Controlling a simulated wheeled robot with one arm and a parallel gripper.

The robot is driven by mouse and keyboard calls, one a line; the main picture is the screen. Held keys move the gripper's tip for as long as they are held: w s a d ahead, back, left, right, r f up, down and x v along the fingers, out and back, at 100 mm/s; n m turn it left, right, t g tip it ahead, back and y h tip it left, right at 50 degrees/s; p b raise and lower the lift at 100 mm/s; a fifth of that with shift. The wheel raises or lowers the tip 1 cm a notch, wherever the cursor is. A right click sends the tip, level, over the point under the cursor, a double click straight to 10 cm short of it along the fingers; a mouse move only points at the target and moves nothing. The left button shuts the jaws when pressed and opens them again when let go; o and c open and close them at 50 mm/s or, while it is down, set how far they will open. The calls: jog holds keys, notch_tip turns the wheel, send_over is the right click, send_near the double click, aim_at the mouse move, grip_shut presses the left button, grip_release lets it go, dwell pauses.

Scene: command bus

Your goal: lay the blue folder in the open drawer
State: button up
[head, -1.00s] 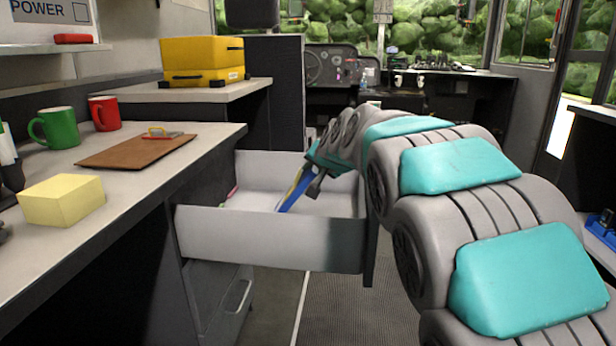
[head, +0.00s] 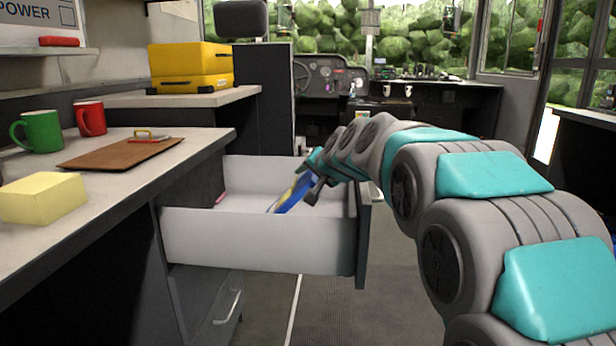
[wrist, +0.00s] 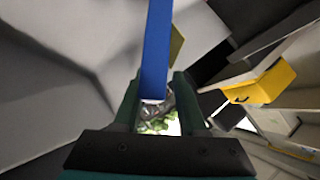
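The blue folder (head: 292,195) is tilted, with its lower end inside the open drawer (head: 255,242); a yellowish patch shows beside the blue. My gripper (head: 316,184) is over the drawer's right part, at the folder's upper end. In the wrist view the folder (wrist: 157,50) stands between the two fingers of my gripper (wrist: 159,85), which are shut on it. Whether its lower edge touches the drawer floor is hidden by the drawer's near wall.
A small pink item (head: 221,198) lies at the drawer's left. The desk (head: 120,195) holds a brown clipboard (head: 110,155), yellow block (head: 42,198), green mug (head: 40,131) and red mug (head: 91,118). Yellow cases (head: 190,68) stand behind. Much of the drawer floor looks clear.

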jog(key=shift+o, duration=1.1)
jog(key=p+v, duration=0.1)
jog(key=v, duration=0.6)
jog(key=shift+s+d+r, duration=0.2)
jog(key=shift+s, duration=0.1)
